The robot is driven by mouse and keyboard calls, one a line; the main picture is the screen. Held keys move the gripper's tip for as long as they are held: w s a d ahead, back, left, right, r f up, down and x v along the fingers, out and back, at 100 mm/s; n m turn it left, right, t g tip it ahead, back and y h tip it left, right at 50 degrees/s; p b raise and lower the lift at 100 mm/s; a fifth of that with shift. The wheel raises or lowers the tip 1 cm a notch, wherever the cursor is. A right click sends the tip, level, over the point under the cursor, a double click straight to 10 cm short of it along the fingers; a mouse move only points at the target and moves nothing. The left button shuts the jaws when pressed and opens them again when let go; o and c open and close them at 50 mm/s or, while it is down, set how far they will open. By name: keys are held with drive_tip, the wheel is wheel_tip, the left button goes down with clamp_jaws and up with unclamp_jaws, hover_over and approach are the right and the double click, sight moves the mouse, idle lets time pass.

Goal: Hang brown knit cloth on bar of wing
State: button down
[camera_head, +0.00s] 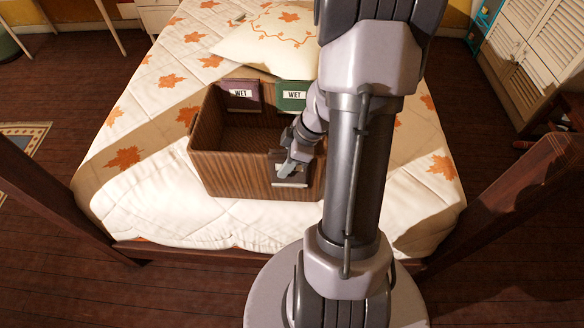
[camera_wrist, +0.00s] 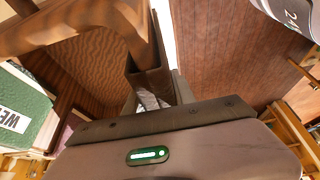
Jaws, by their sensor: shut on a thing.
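The brown knit cloth (camera_head: 291,172) is a small dark brown piece against the front wall of a woven brown box, near its right end. My gripper (camera_head: 289,167) reaches down to it and is shut on it. In the wrist view my gripper (camera_wrist: 152,100) closes near brown material; cloth and box are hard to tell apart there. I cannot make out a bar on the louvred wardrobe wing (camera_head: 520,50) at the upper right.
The box (camera_head: 230,172) stands on a bed (camera_head: 130,210) with a leaf-pattern cover. Purple (camera_head: 241,95) and green (camera_head: 293,95) pieces labelled WET hang at its back rim. A pillow (camera_head: 262,42) lies behind. Wooden bedposts (camera_head: 500,205) stand at the near corners.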

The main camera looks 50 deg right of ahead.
wheel_tip(320, 180, up, 17)
drive_tip(key=p, duration=1)
drive_tip(key=shift+f, duration=0.15)
idle(0.6)
